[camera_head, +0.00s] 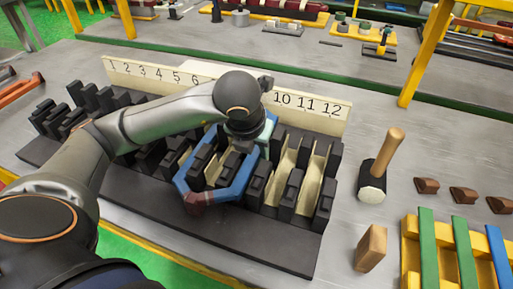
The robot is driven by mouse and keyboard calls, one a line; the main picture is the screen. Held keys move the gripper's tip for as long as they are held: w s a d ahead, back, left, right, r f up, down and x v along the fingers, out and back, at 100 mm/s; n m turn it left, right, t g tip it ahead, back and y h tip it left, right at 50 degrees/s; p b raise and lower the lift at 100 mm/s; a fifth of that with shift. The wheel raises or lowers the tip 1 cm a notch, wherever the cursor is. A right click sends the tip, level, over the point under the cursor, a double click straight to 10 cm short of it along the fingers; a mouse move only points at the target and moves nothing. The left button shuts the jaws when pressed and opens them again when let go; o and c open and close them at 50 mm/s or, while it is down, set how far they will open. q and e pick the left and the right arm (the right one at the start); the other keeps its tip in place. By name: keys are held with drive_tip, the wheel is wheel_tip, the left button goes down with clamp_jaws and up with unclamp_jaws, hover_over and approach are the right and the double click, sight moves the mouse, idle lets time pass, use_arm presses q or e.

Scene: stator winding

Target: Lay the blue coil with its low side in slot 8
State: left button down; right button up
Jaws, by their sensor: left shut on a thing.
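The blue coil (238,183) is a six-sided ring over the dark slotted stator block (150,195), with a dark red wrapped part at its near end. My left gripper (247,140) is shut on the coil at its far right side; my own wrist hides the fingertips. The coil surrounds some black teeth at the middle of the block. The number strip (313,105) behind shows 1 to 6 and 10 to 12; my arm hides the numbers between, including 8. I cannot tell which slot the coil's sides are in, or how deep. My right gripper is not in view.
A mallet (372,185) and a wooden block (371,248) stand right of the stator block. Several brown wedges (463,195) lie farther right. A yellow rack (411,253) holds green and blue strips at the lower right. A yellow post (424,55) rises behind.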

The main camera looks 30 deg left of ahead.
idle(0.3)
use_arm(q)
drive_tip(key=c, duration=0.5)
unclamp_jaws()
drive_tip(key=shift+c, duration=0.2)
drive_tip(key=shift+f, duration=0.1)
drive_tip(key=shift+r, duration=0.2)
drive_tip(key=shift+r+p, duration=0.4)
drive_tip(key=shift+r, duration=0.25)
drive_tip(key=shift+r, duration=0.1)
drive_tip(key=shift+r+p, duration=2.45)
drive_tip(key=shift+r, duration=1.25)
